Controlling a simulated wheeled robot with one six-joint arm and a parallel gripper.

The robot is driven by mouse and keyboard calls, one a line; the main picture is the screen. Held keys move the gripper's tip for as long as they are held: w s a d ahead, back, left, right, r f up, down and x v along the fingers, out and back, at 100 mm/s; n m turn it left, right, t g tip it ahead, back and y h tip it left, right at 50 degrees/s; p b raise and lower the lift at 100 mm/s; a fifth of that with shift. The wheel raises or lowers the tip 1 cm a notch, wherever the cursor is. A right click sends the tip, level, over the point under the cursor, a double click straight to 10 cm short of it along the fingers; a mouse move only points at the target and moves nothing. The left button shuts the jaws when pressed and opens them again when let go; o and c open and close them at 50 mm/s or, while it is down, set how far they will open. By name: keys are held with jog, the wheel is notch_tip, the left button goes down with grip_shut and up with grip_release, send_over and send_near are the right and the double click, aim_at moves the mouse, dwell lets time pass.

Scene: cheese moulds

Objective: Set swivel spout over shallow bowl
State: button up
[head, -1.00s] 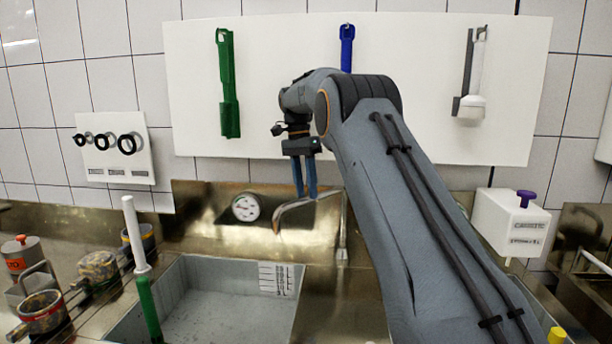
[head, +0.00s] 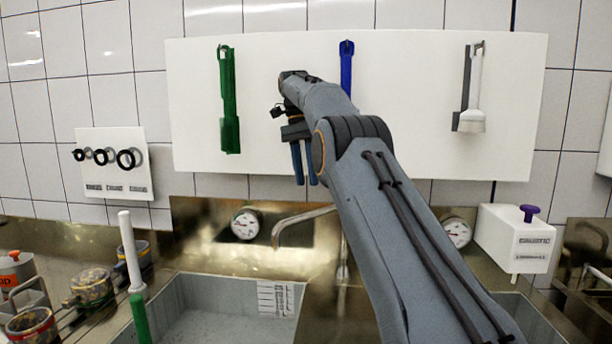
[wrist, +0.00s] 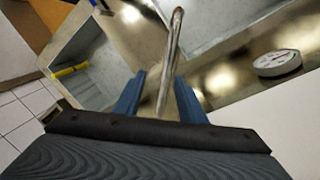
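The swivel spout (head: 300,218) is a bent metal pipe in front of the steel splashback, its tip toward the left. My gripper (head: 305,185) is above the spout, its two blue fingers pointing down and apart. In the wrist view my gripper (wrist: 158,85) is open, with the spout (wrist: 174,50) running beyond and between the fingers; I see no grip on it. Two sink bowls show: the left bowl (head: 185,310), with a level scale, and the right bowl (wrist: 85,62), mostly hidden by my arm in the head view. I cannot tell which is shallower.
Round gauges (head: 245,223) (head: 457,232) flank the spout. Tools hang on the white board (head: 400,75). A white box (head: 515,238) with a purple knob is at right.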

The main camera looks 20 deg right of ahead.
jog(key=c, duration=0.7)
jog(key=shift+a+r+t, duration=0.1)
jog(key=shift+t, duration=0.2)
grip_shut()
jog(key=s+a+f+n+t+b, duration=0.2)
jog(key=s+a+f+t+b, duration=0.15)
jog(key=s, duration=0.55)
jog(key=s+a+f+n+t+b, duration=0.25)
jog(key=s+f+t, duration=0.25)
jog(key=s, duration=0.4)
jog(key=w+a+f+p, duration=0.2)
jog(key=w+f+p, duration=0.1)
jog(key=w+f, duration=0.5)
jog(key=shift+w+a+f+m, duration=0.15)
jog(key=shift+w+a+m, duration=0.05)
jog(key=shift+w+m, duration=0.3)
